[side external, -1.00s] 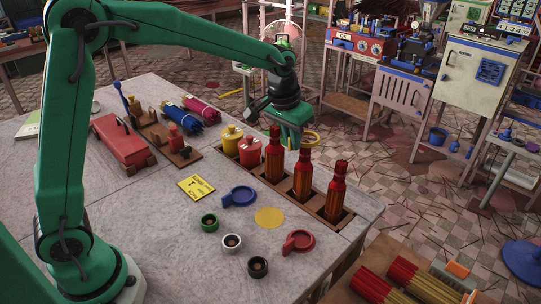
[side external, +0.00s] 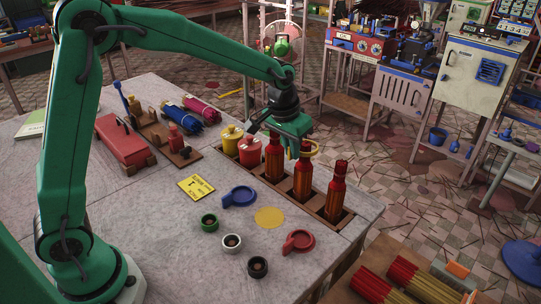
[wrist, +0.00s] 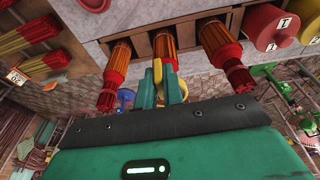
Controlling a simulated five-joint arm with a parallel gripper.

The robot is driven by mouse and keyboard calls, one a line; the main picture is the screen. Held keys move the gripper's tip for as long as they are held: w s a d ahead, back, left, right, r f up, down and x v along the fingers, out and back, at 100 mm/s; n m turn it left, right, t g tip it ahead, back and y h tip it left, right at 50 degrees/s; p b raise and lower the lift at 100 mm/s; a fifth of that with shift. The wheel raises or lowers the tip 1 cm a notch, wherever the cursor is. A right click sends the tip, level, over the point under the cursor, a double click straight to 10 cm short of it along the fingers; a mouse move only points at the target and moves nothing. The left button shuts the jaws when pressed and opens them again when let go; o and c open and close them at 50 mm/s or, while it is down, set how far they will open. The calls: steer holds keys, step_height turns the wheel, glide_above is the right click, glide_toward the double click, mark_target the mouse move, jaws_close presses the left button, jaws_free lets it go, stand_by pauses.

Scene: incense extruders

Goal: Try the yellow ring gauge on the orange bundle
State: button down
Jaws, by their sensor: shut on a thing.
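Three orange bundles with dark red tops stand upright in a wooden rack (side external: 321,211): a left one (side external: 273,158), a middle one (side external: 303,178) and a right one (side external: 337,196). My gripper (side external: 299,146) is shut on the yellow ring gauge (side external: 315,148), at the height of the middle bundle's top. In the wrist view the gauge (wrist: 158,72) sits between my green fingers (wrist: 163,92), in line with the middle bundle (wrist: 164,44). I cannot tell whether the ring is around that top or just above or beside it.
A red pot (side external: 250,152) and a yellow pot (side external: 231,139) stand at the rack's left end. A yellow disc (side external: 269,217), a blue gauge (side external: 239,197) and a red gauge (side external: 298,241) lie in front. The neighbouring bundles stand close on both sides.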

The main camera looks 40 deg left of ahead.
mark_target(303, 180)
steer(key=shift+s+f+x, duration=0.1)
steer(key=shift+s+x, duration=0.35)
steer(key=shift+x, duration=1.45)
steer(key=shift+s+f+x, duration=0.1)
steer(key=shift+s+x, duration=0.3)
steer(key=shift+x, duration=1.5)
steer(key=shift+s+f+x, duration=0.1)
steer(key=shift+s+x, duration=0.35)
steer(key=shift+x, duration=1.45)
stand_by(2.3)
